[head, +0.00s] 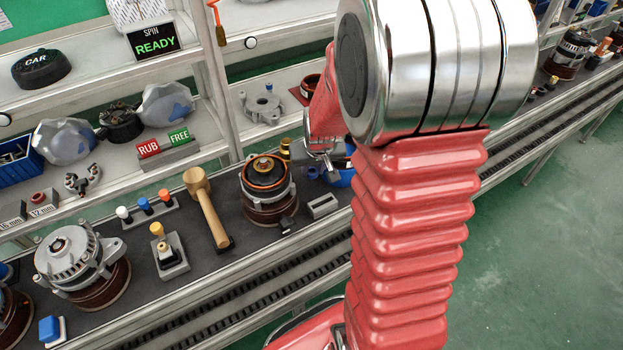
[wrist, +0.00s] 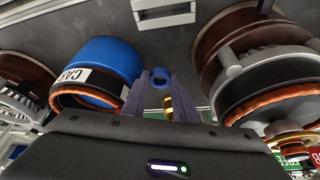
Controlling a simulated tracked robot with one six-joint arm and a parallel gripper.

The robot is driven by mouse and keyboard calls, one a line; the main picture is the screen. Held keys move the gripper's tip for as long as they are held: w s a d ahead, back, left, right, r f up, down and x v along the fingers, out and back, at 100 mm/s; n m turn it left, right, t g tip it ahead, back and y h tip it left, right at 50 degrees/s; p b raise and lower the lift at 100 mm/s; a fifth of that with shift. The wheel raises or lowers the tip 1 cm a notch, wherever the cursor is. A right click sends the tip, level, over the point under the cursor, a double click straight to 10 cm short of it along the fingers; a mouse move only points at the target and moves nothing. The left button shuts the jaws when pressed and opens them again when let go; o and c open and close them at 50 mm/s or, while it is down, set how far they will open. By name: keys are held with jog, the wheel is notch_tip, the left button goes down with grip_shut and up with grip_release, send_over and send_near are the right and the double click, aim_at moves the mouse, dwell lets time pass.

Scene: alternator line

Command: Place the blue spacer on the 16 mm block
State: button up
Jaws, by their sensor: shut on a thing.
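My gripper (wrist: 160,98) is shut on a small blue ring, the blue spacer (wrist: 160,76), held between its fingertips in the wrist view. In the head view my gripper (head: 323,160) is over the bench, partly hidden by my arm. Two small labelled blocks stand at the far left of the head view, well away from it. The nearer-to-middle one reads 12 mm (head: 41,208) and has a dark red ring on top. The other, cut by the picture edge, seems to be the 16 mm block (head: 11,218); its label is only partly legible.
A blue cylinder marked CAR (wrist: 108,62) is left of my fingers. An alternator with a copper winding (head: 268,188), a mallet (head: 207,208) and another alternator (head: 75,262) stand along the bench. A grey block (head: 322,206) lies near the front edge. Shelf posts (head: 215,75) rise behind.

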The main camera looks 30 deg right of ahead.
aim_at(313, 177)
jog(key=shift+f, duration=0.15)
jog(key=shift+f, duration=1.95)
jog(key=o, duration=0.9)
jog(key=shift+f, duration=0.1)
jog(key=shift+c, duration=0.2)
jog(key=v, duration=1.2)
